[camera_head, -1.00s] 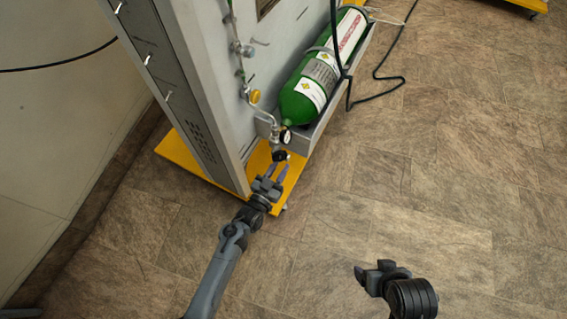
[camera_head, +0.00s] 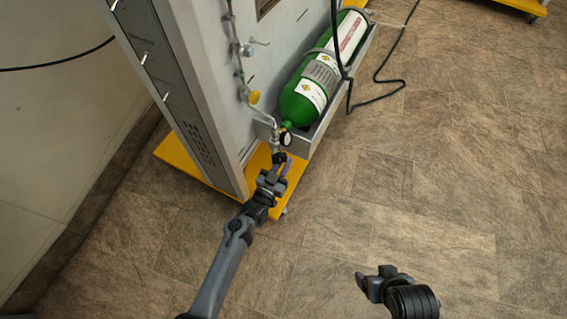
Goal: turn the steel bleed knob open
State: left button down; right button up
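A small steel valve fitting (camera_head: 248,50) with a short lever sits high on the grey panel's side; I cannot tell for sure whether it is the bleed knob. Below it, a yellow knob (camera_head: 253,97) sits on the same steel line. At the line's lower end are a round gauge (camera_head: 286,139) and a dark round knob (camera_head: 279,158). My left gripper (camera_head: 281,168) is right at this dark knob, its fingers pointing up at it. The fingers partly overlap the knob, so grip and contact are unclear. My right gripper (camera_head: 372,276) is open and empty above the floor at lower right.
A green oxygen cylinder (camera_head: 296,108) lies in a grey tray (camera_head: 318,129) beside the panel (camera_head: 209,88). A yellow base (camera_head: 178,158) runs under the panel. A dark hose (camera_head: 386,78) hangs to the floor at right.

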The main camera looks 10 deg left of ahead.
pick_arm(q)
jog(key=t+b, duration=0.2)
jog(key=b, duration=0.1)
jog(key=f+t+h+b, duration=0.1)
jog(key=t+b, duration=0.1)
jog(key=b, duration=0.1)
jog(key=t+h+b, duration=0.1)
jog(key=t+b, duration=0.1)
jog(key=b, duration=0.1)
jog(key=shift+f, duration=0.25)
jog(key=shift+t, duration=0.3)
jog(key=c, duration=1.3)
grip_release()
